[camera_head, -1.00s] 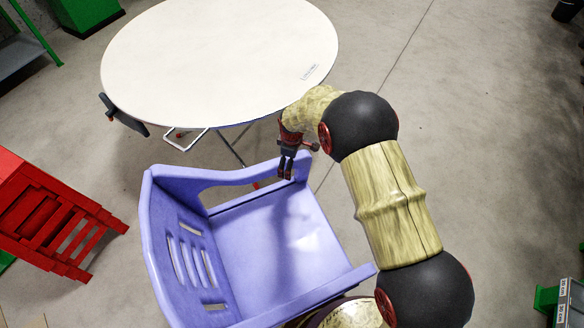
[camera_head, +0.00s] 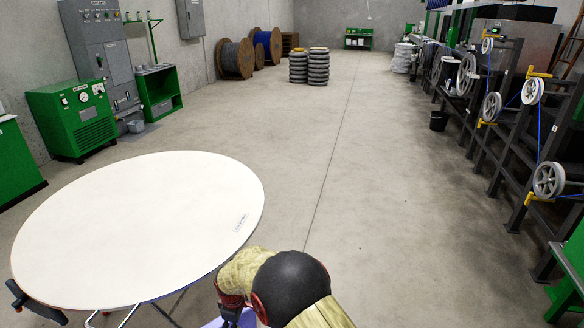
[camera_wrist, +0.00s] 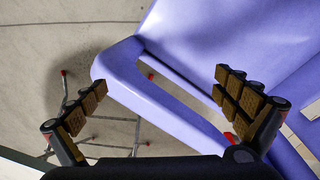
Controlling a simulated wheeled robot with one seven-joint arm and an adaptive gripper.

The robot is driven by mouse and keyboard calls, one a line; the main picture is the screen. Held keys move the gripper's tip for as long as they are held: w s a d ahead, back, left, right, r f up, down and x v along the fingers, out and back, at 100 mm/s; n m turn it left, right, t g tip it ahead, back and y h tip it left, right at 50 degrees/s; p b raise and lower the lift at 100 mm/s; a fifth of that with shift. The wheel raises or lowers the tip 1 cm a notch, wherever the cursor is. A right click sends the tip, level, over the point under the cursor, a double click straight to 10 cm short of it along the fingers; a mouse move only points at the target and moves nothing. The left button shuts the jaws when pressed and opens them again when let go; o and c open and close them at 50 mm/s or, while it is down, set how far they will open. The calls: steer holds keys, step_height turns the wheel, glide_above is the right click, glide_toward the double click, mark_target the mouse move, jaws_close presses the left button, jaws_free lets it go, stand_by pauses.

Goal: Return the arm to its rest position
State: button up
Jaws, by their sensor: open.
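My arm shows at the bottom middle of the head view, with a black joint and pale yellow links. My gripper (camera_wrist: 165,105) is open in the wrist view, its two padded fingers wide apart with nothing between them held. A purple plastic chair (camera_wrist: 210,45) lies beyond the fingers, its armrest (camera_wrist: 150,90) crossing the space between them in the picture. I cannot tell the exact gap between fingers and chair. In the head view only the gripper's upper part shows at the bottom edge, and the chair is nearly all out of frame.
A round white table (camera_head: 140,225) stands at left, close to my arm. Its thin metal legs show in the wrist view (camera_wrist: 115,145). Green cabinets (camera_head: 75,120) line the left wall. Black machine frames with pulleys (camera_head: 500,110) line the right. The middle floor is clear.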

steer(key=s+d+r+m+g, duration=0.1)
steer(key=s+d+r+m, duration=0.2)
steer(key=s+d, duration=0.35)
steer(key=s+d+r+m+t, duration=0.2)
steer(key=s+d+r+m, duration=0.2)
steer(key=s+d+r, duration=0.3)
steer(key=s+d+r+m+t+p, duration=0.1)
steer(key=s+d+r+m, duration=0.3)
steer(key=d+r, duration=1)
steer(key=s+d+r+m+t, duration=0.2)
steer(key=s+d+r+m, duration=0.3)
steer(key=r, duration=1.2)
steer(key=s+d, duration=0.4)
steer(key=d, duration=0.1)
steer(key=shift+s+d+t, duration=0.3)
steer(key=shift+d, duration=0.05)
